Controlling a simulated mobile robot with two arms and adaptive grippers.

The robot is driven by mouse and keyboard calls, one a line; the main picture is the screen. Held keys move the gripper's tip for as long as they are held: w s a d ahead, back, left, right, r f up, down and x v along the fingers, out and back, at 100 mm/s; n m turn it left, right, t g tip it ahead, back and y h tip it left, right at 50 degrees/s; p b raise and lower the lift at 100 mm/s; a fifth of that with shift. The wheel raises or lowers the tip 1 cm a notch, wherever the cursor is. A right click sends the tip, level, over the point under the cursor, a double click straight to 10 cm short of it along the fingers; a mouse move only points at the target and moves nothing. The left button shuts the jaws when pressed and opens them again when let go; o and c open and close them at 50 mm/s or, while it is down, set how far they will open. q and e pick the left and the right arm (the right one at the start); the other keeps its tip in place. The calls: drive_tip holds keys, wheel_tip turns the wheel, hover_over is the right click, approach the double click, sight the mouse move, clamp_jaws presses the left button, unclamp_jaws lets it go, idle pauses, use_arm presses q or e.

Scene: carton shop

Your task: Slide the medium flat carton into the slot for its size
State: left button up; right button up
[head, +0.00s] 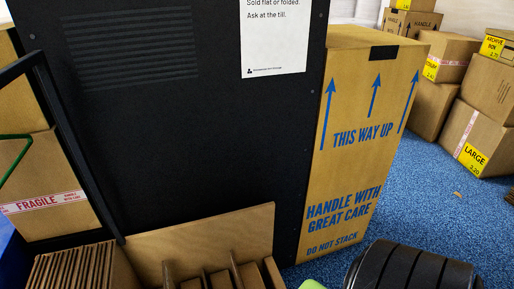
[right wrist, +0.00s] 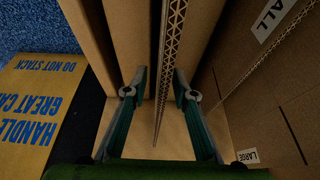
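In the right wrist view a flat carton (right wrist: 172,60) shows edge-on, its corrugated edge running up the middle. My right gripper (right wrist: 160,80) is open, with one finger on each side of this edge and a visible gap on both sides. Brown board walls of a rack stand on either side; I cannot tell which slot this is. My left gripper is not in view.
A stack of flat cartons (head: 80,268) stands left of the rack. A black panel (head: 190,120) rises behind it. A tall "THIS WAY UP" carton (head: 355,150) stands at its right.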

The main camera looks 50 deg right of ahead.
drive_tip(key=v, duration=0.8)
